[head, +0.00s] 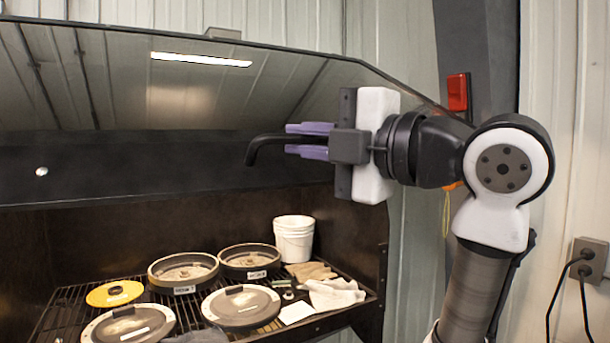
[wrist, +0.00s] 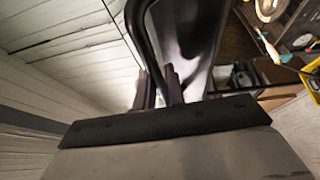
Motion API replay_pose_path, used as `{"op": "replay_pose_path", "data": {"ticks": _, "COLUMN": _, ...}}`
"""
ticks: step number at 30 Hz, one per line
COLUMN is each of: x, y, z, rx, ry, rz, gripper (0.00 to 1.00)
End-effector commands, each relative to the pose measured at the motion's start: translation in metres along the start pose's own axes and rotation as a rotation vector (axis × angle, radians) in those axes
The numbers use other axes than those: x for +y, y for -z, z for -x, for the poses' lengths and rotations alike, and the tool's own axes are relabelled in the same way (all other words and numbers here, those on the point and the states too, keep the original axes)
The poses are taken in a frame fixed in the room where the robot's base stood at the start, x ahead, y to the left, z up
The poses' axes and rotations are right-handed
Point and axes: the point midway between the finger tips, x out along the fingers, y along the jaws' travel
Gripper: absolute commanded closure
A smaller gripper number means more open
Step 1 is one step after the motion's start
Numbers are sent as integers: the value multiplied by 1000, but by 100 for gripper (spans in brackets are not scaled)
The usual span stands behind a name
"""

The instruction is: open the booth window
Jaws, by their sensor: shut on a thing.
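The booth window (head: 205,95) is a wide glass pane across the upper left of the head view, reflecting a bright light strip. It slants above the booth's opening, with a dark band along its lower part. A black bent handle (head: 262,144) stands out near its right side. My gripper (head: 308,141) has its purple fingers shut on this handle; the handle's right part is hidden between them. In the wrist view the handle (wrist: 146,40) runs down between the fingers of my gripper (wrist: 158,90). How the handle joins the window is hidden.
Below, a slatted bench holds several round plates (head: 241,305), a yellow disc (head: 114,293), a white bucket (head: 294,239) and a cloth (head: 334,293). The booth's dark right side wall (head: 370,235) stands below my arm. A socket box (head: 590,258) with cords is at far right.

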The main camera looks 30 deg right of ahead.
Motion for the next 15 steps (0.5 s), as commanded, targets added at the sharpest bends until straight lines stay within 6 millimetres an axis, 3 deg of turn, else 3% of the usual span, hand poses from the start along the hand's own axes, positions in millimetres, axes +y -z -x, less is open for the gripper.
{"op": "replay_pose_path", "data": {"ticks": 1, "x": 15, "y": 2, "z": 4, "rx": -2, "ry": -1, "rz": 4, "gripper": 100}}
{"op": "replay_pose_path", "data": {"ticks": 6, "x": 40, "y": 6, "z": 11, "rx": -2, "ry": 1, "rz": 3, "gripper": 100}}
{"op": "replay_pose_path", "data": {"ticks": 15, "x": 58, "y": 8, "z": 17, "rx": -2, "ry": 2, "rz": 0, "gripper": 100}}
